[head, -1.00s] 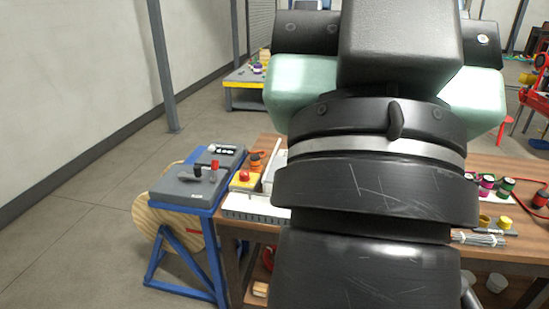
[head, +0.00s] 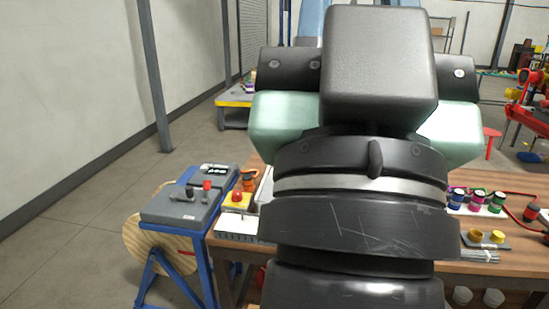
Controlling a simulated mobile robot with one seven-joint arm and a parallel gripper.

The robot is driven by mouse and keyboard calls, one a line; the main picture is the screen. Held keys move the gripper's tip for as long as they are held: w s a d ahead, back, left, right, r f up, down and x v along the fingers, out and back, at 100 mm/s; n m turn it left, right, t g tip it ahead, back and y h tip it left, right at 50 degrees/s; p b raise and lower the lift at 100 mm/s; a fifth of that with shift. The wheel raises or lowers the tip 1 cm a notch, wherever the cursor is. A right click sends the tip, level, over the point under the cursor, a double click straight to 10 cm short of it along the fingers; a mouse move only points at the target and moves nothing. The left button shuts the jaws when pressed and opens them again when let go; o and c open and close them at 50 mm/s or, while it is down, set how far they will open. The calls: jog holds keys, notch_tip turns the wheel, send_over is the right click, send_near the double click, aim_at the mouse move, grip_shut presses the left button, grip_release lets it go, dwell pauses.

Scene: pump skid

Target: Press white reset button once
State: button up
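A grey control panel (head: 165,207) sits on a blue stand at the left. It carries a black lever handle (head: 189,193), a red-topped knob (head: 207,186) and, at its back, a small dark strip with white marks (head: 214,169). I cannot tell whether one of these marks is the white reset button. My arm (head: 365,215) fills the middle of the view, over the wooden bench and to the right of the panel. My gripper's fingers do not show.
A yellow box with a red mushroom button (head: 237,195) stands on the wooden bench (head: 500,185), right beside the panel. Coloured containers (head: 476,199) and yellow cups (head: 497,237) are at the right. A yellow-edged table (head: 233,101) stands behind. The floor at left is clear.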

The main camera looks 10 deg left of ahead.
grip_shut()
dwell(1.4)
